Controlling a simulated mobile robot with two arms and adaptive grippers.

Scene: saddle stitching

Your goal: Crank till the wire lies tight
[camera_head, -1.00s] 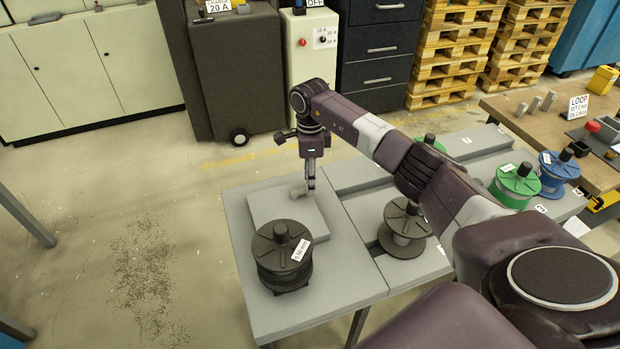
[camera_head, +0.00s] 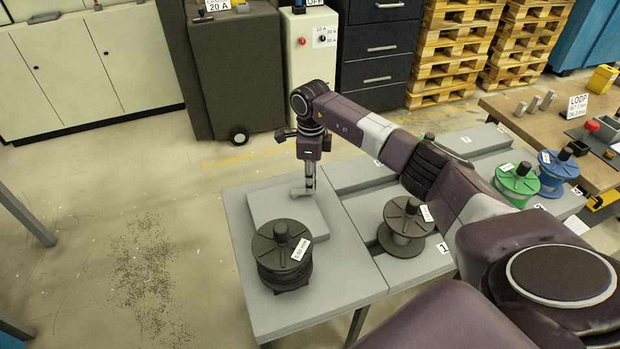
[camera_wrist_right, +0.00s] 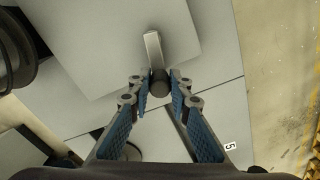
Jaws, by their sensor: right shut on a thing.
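My right gripper (camera_head: 310,187) reaches down at the grey block (camera_head: 268,218) on the near end of the grey bench. In the right wrist view, the fingers of this gripper (camera_wrist_right: 160,88) are shut around the dark knob (camera_wrist_right: 159,80) of a crank. The crank's light grey arm (camera_wrist_right: 153,48) runs from the knob over the block; it also shows in the head view (camera_head: 298,192). A black spool (camera_head: 282,255) with a white label stands upright in front of the block. I cannot make out the wire or how tight it lies. My left gripper is not in view.
Another dark spool (camera_head: 405,222) stands on the bench to the right, with green (camera_head: 516,180) and blue (camera_head: 558,168) spools beyond. A brown table (camera_head: 495,104) is at the right. A dark cabinet (camera_head: 232,70) stands behind. The floor at the left is open.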

